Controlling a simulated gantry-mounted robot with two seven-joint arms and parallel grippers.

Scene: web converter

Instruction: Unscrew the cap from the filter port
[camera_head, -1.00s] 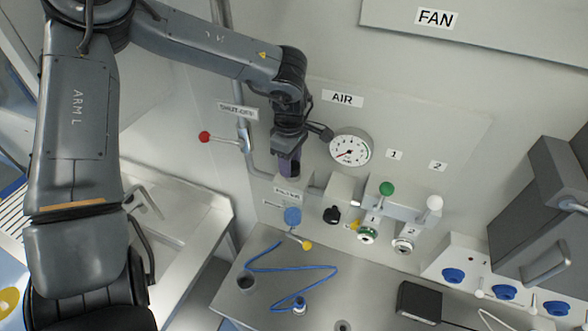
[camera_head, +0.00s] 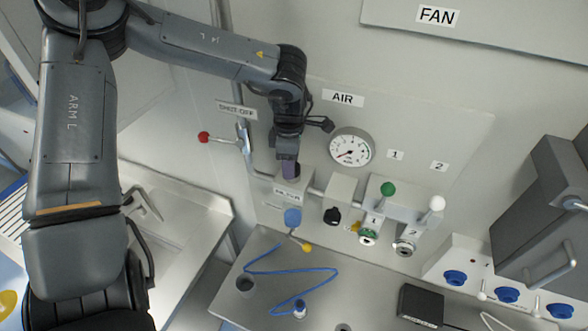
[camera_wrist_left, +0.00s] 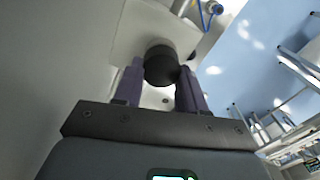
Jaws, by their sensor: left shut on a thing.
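My left gripper (camera_head: 289,170) reaches down to the top of the filter block (camera_head: 291,190), a small pale box with a label on the wall piping. In the left wrist view the gripper's two purple fingers (camera_wrist_left: 158,88) sit on either side of a round black cap (camera_wrist_left: 160,66). They are shut on it. The fingers and wrist hide most of the cap in the head view. I cannot tell whether the cap is seated or lifted off the port. A blue bowl (camera_head: 292,216) hangs under the block. My right gripper is not in view.
A red-knobbed shut-off lever (camera_head: 205,137) is left of the wrist. A pressure gauge (camera_head: 352,147) and a black knob (camera_head: 332,215) are close on the right. Green (camera_head: 388,189) and white (camera_head: 436,203) valve handles stand further right. A blue hose (camera_head: 290,270) lies on the bench below.

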